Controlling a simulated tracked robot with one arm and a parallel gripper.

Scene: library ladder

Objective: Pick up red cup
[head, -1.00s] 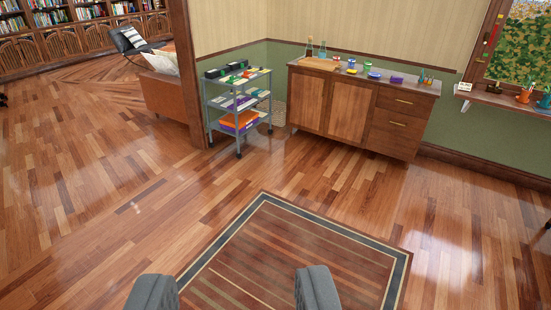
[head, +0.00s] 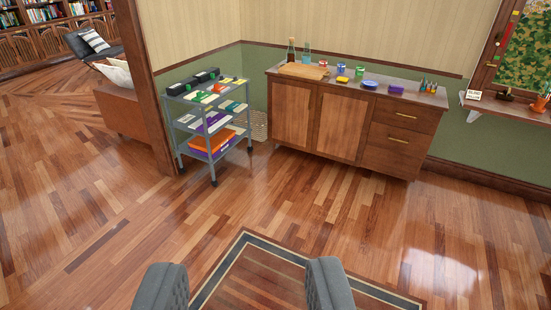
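My gripper (head: 245,275) shows at the bottom of the head view. Its two grey fingers are wide apart with nothing between them, above the floor and rug. A small red item (head: 323,63), possibly the red cup, stands on top of the wooden cabinet (head: 340,120) against the far wall. It is too small to tell whether it is a cup or a paint can. It is well ahead of my gripper, which touches nothing.
A grey wheeled cart (head: 212,120) with colourful items stands left of the cabinet, beside a wooden post (head: 143,80). Bottles, a board and several small containers share the cabinet top. A window shelf (head: 510,108) is at right. A striped rug (head: 265,280) lies ahead; the wooden floor is clear.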

